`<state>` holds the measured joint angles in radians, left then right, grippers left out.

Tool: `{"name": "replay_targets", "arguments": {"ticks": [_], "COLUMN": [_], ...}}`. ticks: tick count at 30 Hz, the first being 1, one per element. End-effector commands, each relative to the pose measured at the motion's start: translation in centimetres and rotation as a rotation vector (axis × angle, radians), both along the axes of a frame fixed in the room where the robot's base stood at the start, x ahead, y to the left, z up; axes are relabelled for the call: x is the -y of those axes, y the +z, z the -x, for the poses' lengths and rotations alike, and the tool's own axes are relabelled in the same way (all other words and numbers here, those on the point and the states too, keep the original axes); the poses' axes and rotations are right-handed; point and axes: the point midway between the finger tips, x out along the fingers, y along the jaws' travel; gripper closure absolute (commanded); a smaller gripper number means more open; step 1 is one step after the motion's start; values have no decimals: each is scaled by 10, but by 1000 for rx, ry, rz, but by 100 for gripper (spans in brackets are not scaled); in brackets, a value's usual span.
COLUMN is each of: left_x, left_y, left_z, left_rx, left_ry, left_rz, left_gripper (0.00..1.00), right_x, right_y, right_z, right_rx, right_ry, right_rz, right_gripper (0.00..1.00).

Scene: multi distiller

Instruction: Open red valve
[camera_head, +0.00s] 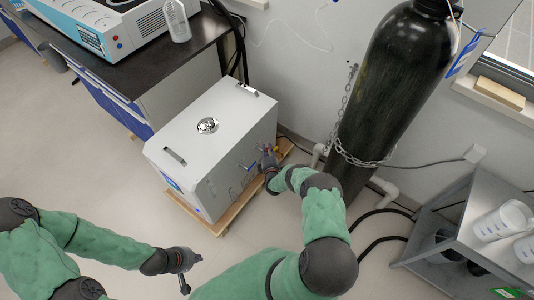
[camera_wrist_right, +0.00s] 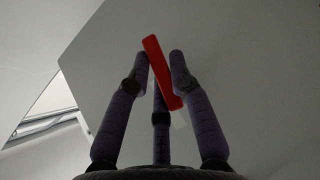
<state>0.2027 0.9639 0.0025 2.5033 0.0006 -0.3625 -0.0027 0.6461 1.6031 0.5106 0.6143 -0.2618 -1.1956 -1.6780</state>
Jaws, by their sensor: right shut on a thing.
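The red valve handle (camera_wrist_right: 158,68) is a flat red bar, tilted, between the fingers of my right gripper (camera_wrist_right: 162,72) in the right wrist view. My right gripper is shut on it. In the head view my right gripper (camera_head: 267,154) is at the right-hand side of the white distiller box (camera_head: 212,122). It hides the red handle there. A blue valve handle (camera_head: 250,167) sits on the box just left of it. My left gripper (camera_head: 184,284) is low over the floor, away from the box, and its fingers are too small to read.
A black gas cylinder (camera_head: 395,85) with a chain stands right of the box. A grey shelf (camera_head: 455,240) with white containers is at the lower right. A dark bench (camera_head: 125,50) bearing equipment is at the upper left. Open floor lies front left.

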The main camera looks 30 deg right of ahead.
Motion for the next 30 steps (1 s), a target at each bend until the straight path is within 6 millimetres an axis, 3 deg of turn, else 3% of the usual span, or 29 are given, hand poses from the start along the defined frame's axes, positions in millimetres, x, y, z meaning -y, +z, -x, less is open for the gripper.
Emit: {"name": "replay_targets", "arguments": {"ticks": [9, 27, 28, 30], "left_x": [0, 0, 0, 0], "left_y": [-21, -24, -24, -24], "left_z": [0, 0, 0, 0], "left_rx": [0, 0, 0, 0], "left_ry": [0, 0, 0, 0], "left_rz": [0, 0, 0, 0], "left_gripper": [100, 100, 100, 100], "right_x": [-2, -3, -3, -3], "right_y": [2, 4, 4, 4], "right_z": [-1, -1, -2, -1], "right_rx": [53, 67, 67, 66], "right_ry": [5, 8, 8, 7], "right_rz": [129, 160, 160, 160], "right_gripper": [100, 100, 73, 53]}}
